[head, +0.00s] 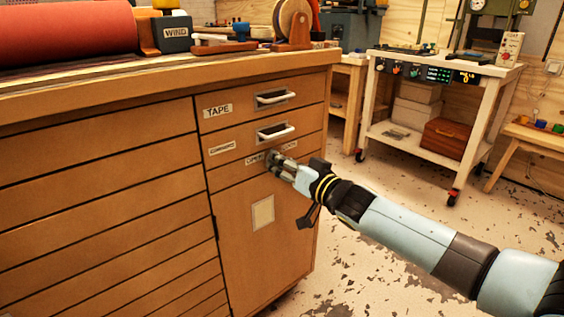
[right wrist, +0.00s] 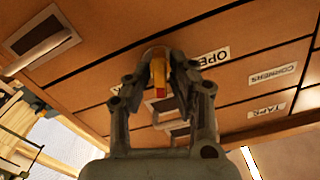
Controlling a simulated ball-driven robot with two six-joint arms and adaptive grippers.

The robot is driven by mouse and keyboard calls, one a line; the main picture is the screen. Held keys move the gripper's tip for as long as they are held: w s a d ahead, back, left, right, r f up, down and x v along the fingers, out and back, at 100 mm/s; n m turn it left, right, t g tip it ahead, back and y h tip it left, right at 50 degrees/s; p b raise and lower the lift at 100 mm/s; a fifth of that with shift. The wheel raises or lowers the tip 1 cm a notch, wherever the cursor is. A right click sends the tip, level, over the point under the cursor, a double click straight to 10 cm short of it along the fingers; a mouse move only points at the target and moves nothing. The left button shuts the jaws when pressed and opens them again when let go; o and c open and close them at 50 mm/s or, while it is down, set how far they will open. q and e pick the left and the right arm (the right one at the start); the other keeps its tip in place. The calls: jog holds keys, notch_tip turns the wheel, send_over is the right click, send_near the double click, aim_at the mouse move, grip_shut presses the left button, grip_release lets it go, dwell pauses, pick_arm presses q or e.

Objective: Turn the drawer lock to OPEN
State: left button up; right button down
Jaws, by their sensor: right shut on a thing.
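The drawer lock (right wrist: 160,75) shows in the right wrist view as a yellow bar with a red end; the red end points toward the bottom of that picture. My right gripper (head: 272,160) is at the cabinet front below the two handled drawers. In the right wrist view its fingers (right wrist: 160,82) are on either side of the lock, shut on it. The OPEN label (right wrist: 210,57) is beside the lock and partly covered. In the head view the gripper hides the lock. My left gripper is in neither view.
The wooden cabinet (head: 110,200) has drawers labelled TAPE (head: 218,110) and CORNERS (head: 222,148), with pale handles (head: 275,132). A red roll (head: 65,30) and a WIND box (head: 172,33) stand on top. A white cart (head: 445,75) stands at the right; floor between is clear.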

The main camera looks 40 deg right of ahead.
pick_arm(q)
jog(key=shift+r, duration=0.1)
pick_arm(e)
jog(key=shift+n+p, duration=0.3)
jog(key=shift+n, duration=0.9)
jog(key=n, duration=0.2)
jog(key=shift+a+n, duration=0.1)
jog(key=shift+n, duration=0.3)
jog(key=n, duration=0.6)
jog(key=shift+a+f+n, duration=0.1)
jog(key=shift+n, duration=0.5)
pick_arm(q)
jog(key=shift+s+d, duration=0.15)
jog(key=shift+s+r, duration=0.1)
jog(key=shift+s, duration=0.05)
pick_arm(e)
jog(key=shift+n, duration=0.4)
